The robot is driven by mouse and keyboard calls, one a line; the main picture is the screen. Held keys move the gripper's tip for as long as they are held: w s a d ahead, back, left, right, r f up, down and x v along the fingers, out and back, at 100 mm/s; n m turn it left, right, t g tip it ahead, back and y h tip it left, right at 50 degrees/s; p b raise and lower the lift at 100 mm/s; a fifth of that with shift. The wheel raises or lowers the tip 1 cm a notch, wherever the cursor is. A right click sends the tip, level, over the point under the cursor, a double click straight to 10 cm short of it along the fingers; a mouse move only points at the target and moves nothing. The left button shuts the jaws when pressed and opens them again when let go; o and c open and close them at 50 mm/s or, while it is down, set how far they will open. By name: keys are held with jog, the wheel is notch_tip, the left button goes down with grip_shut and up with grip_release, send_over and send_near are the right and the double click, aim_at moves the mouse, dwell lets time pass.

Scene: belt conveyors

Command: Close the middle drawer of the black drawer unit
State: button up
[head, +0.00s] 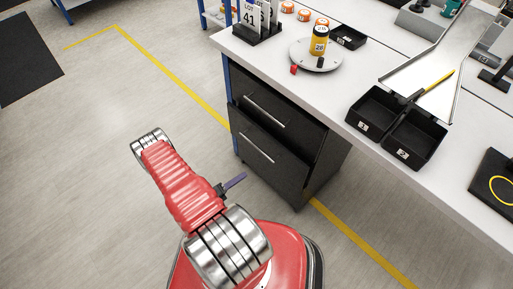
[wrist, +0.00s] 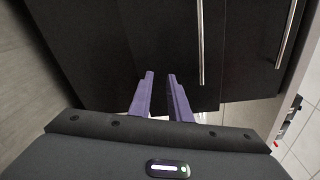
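The black drawer unit (head: 331,163) stands under the white workbench. Two drawer fronts with long silver handles show in the head view: an upper one (head: 290,121) and a larger lower one (head: 270,175). The lower front appears to stand out past the upper one; how far each is out is hard to tell. The wrist view shows dark fronts close ahead, with one silver handle (wrist: 201,45) and another (wrist: 288,38) to its right. My gripper (wrist: 160,76) has purple fingers apart, with nothing between them. In the head view it (head: 243,177) is left of the lower front; contact cannot be told.
The white benchtop (head: 360,75) overhangs the unit and holds a round turntable (head: 306,62), black bins (head: 376,108) and a metal chute (head: 440,62). A blue bench leg (head: 228,78) stands at the unit's left.

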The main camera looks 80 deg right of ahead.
aim_at(257, 147)
notch_tip(257, 147, up, 6)
jog(key=w+d+n+h, duration=0.1)
jog(key=w+n+h, duration=0.1)
jog(key=n+h, duration=0.1)
jog(key=shift+w+d+f+n+g+h, duration=0.2)
jog(key=shift+n+g+h, duration=0.1)
jog(key=shift+n, duration=0.5)
jog(key=shift+s, duration=0.1)
jog(key=shift+x, duration=6.9)
jog(key=shift+c, duration=0.7)
jog(key=shift+a, duration=0.1)
grip_shut()
